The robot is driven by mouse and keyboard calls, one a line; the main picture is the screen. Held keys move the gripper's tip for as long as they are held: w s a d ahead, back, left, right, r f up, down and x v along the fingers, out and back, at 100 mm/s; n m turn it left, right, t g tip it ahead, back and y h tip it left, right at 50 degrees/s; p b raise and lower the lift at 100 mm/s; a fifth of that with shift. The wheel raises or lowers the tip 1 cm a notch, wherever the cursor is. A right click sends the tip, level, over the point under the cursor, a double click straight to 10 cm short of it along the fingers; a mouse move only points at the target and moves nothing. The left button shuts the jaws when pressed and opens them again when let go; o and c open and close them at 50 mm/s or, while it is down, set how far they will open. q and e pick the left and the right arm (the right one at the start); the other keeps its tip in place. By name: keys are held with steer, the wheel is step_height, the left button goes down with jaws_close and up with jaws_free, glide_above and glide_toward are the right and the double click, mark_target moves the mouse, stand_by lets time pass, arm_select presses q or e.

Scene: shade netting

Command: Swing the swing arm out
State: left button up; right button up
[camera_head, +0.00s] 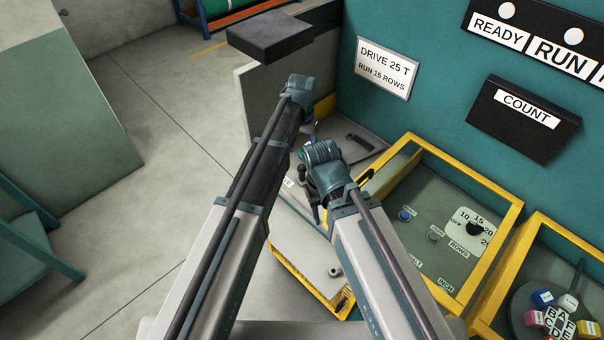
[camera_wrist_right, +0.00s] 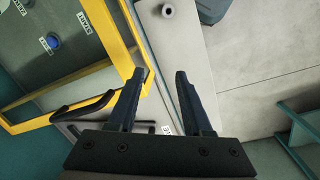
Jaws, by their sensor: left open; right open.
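A pale flat part with a yellow-and-black striped edge (camera_head: 312,284) and a small grey round post (camera_head: 335,271) lies below my grippers; I cannot tell whether it is the swing arm. The post also shows in the right wrist view (camera_wrist_right: 167,11). My right gripper (camera_wrist_right: 161,75) is open and empty over this pale surface, its fingers apart.
A yellow-framed panel (camera_head: 415,138) with a dial (camera_head: 474,228) and buttons stands to the right. A black handle (camera_wrist_right: 85,108) sits by the frame's corner. A dark block (camera_head: 270,36) is beyond. Open floor (camera_head: 150,110) lies left.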

mark_target(302, 171)
arm_select(q)
step_height(302, 171, down, 12)
steer(key=b, duration=1.1)
steer(key=shift+f, duration=0.1)
steer(key=shift+c, duration=0.2)
jaws_close()
stand_by(0.6)
